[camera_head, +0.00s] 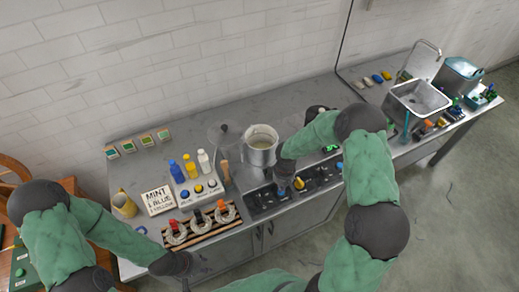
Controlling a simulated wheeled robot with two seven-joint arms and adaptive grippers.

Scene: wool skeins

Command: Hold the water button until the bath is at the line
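The bath looks to be the metal pot (262,150) at the middle of the counter, with pale contents; its fill line is too small to make out. A dark control panel (262,203) lies in front of it. My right gripper (284,184) points down over this panel, close to a blue spot at its tip. I cannot tell whether it touches a button, which one, or whether its fingers are shut. A yellow knob or button (299,183) is just to its right. My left gripper (187,272) hangs low at the counter's front edge, away from the pot; its fingers are unclear.
A sign reading MINT, 4 BLUE, 1 YELLOW (158,199) stands at left. Blue (177,172), yellow (190,166) and white (204,161) bottles stand behind several buttons. Skeins lie on a wooden rack (203,230).

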